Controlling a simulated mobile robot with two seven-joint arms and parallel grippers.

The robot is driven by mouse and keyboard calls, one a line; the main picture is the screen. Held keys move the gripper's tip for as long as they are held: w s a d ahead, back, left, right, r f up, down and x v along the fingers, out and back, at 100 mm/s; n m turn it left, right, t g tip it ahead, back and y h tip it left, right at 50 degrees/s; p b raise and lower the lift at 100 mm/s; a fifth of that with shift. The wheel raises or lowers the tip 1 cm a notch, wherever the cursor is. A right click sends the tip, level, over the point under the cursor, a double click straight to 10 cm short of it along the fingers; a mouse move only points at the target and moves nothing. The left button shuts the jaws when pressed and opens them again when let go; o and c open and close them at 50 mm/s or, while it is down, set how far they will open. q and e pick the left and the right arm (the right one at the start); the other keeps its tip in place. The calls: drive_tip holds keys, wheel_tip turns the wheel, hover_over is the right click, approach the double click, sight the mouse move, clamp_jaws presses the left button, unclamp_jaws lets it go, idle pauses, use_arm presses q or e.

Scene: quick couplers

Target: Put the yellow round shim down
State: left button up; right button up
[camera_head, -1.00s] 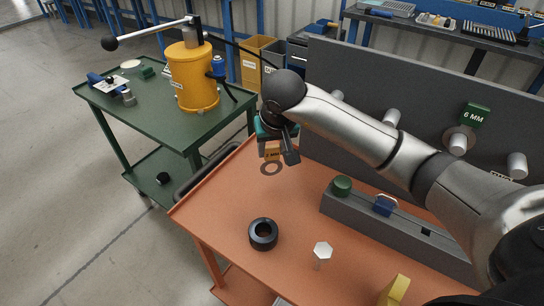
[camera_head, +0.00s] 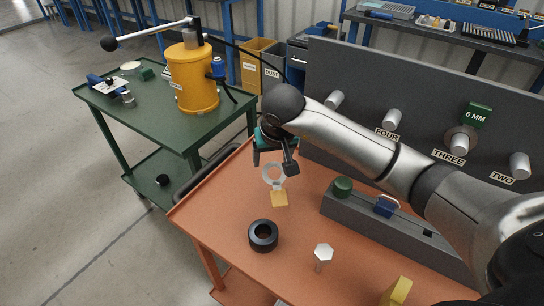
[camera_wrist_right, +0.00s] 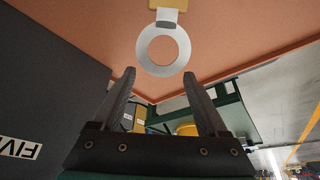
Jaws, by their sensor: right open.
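The yellow round shim is a pale flat ring with a yellow tab (camera_head: 279,199). In the head view it is at the back left of the orange table, with its ring beside my right gripper's fingers and its tab toward the front. My right gripper (camera_head: 273,165) is open, with nothing between its fingers. In the right wrist view the shim's ring (camera_wrist_right: 143,50) is just beyond the open fingertips (camera_wrist_right: 159,73), and the tab is cut by the top edge. I cannot tell whether the shim lies flat on the table. My left gripper is not in view.
A black ring (camera_head: 263,246) and a white hexagonal piece (camera_head: 323,250) are on the orange table (camera_head: 215,215). A grey rail (camera_head: 352,208) holds green and blue pieces. Behind it stands a grey panel (camera_head: 350,75) with pegs; one carries a green 6 MM tag (camera_head: 477,115).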

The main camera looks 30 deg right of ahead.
wheel_tip(320, 180, up, 11)
drive_tip(key=p, duration=0.3)
hover_over(276, 183)
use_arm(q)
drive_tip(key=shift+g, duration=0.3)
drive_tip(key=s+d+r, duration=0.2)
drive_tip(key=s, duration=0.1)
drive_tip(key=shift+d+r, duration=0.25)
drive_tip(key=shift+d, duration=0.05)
use_arm(e)
drive_tip(key=shift+w+d+r, duration=0.1)
drive_tip(key=shift+w+r, duration=0.05)
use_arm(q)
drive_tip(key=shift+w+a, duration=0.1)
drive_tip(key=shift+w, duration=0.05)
